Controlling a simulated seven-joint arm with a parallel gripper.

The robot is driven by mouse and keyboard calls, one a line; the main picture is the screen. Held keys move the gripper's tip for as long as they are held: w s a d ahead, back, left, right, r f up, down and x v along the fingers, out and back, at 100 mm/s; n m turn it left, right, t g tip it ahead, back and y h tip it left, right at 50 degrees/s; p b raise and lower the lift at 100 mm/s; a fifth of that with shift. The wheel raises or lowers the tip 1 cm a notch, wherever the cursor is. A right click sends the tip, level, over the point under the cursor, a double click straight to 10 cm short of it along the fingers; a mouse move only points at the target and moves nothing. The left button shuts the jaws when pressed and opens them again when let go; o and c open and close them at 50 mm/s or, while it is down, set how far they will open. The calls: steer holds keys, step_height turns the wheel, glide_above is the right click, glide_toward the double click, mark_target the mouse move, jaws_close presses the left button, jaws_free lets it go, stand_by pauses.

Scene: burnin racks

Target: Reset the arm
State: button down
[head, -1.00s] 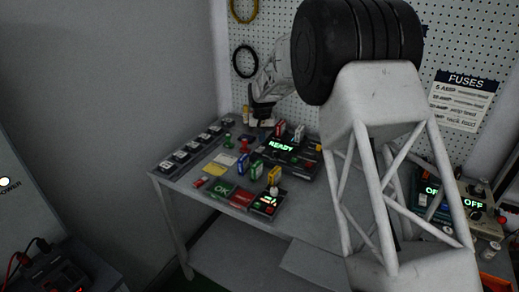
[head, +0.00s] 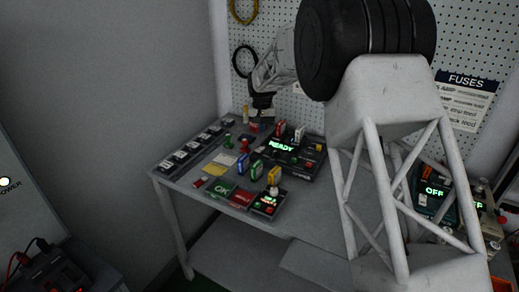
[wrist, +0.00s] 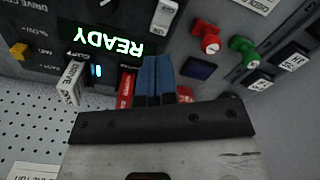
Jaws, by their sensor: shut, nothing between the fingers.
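My gripper (head: 262,118) hangs over the back of the workbench (head: 182,192) in the head view, near the pegboard and behind the device with the green READY display (head: 281,147). In the wrist view my two blue finger pads (wrist: 155,80) lie side by side, shut, with nothing between them. They point toward the READY device (wrist: 108,40) and appear apart from it. The fingers hide part of some red pieces behind them, one of them left of the pads (wrist: 125,88).
A white module (wrist: 72,82) stands upright near the fingers. A red peg (wrist: 205,38) and a green peg (wrist: 243,47) stand beside labelled black switches. Yellow and blue modules (head: 257,167) crowd the bench middle. A pegboard (head: 470,50) rises behind.

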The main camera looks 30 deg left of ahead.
steer(key=shift+d, duration=0.1)
stand_by(0.3)
steer(key=shift+d+r, duration=0.3)
steer(key=s+d+r+m, duration=0.1)
steer(key=s+d+r, duration=0.4)
steer(key=d, duration=0.8)
steer(key=s+d+r+m+t, duration=0.1)
steer(key=s+d+r, duration=0.2)
steer(key=d+r, duration=0.65)
steer(key=s+d+r+m, duration=0.1)
steer(key=s+d+r, duration=0.25)
steer(key=d, duration=1.15)
steer(key=s+d, duration=0.9)
steer(key=d, duration=0.1)
steer(key=s+d+f+m, duration=0.1)
steer(key=s+d, duration=0.4)
steer(key=s, duration=0.4)
steer(key=s+d+f+m+t, duration=0.1)
steer(key=s+d+f, duration=0.1)
steer(key=s+d, duration=0.3)
steer(key=s+d+f+m, duration=0.1)
steer(key=s+d, duration=0.4)
steer(key=s, duration=0.7)
steer(key=shift+s+d+f+t, duration=0.3)
steer(key=shift+s+f, duration=0.05)
steer(key=shift+f, duration=0.35)
steer(key=c, duration=1.8)
jaws_free()
steer(key=shift+c, duration=0.2)
